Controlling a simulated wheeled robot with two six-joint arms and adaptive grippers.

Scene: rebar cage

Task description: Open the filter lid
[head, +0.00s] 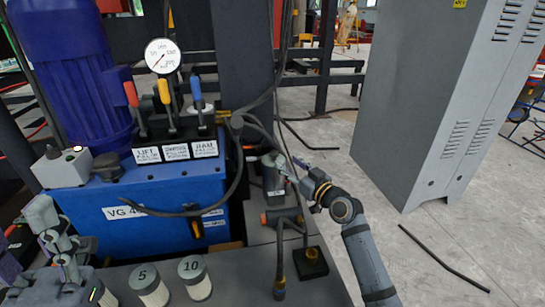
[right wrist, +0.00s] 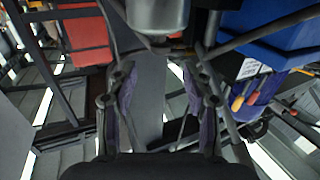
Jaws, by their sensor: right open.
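A dark grey upright cylinder (head: 272,184), which looks like the filter housing, stands on the bench right of the blue hydraulic unit. Its top is partly covered by my right gripper (head: 280,163), so I cannot make out the lid clearly. In the right wrist view, the right gripper (right wrist: 160,75) has its purple-padded fingers spread with nothing between them. A grey cylindrical body (right wrist: 157,14) is at the top of that view, beyond the fingertips. Grey and purple parts of my left gripper (head: 58,240) show at the lower left; its jaw opening is unclear.
Two white cylinders marked 5 (head: 148,287) and 10 (head: 195,278) stand at the front of the bench. The blue unit (head: 130,205) carries coloured levers and a gauge (head: 162,56). Hoses hang close to my right gripper. A grey cabinet (head: 425,100) stands at right.

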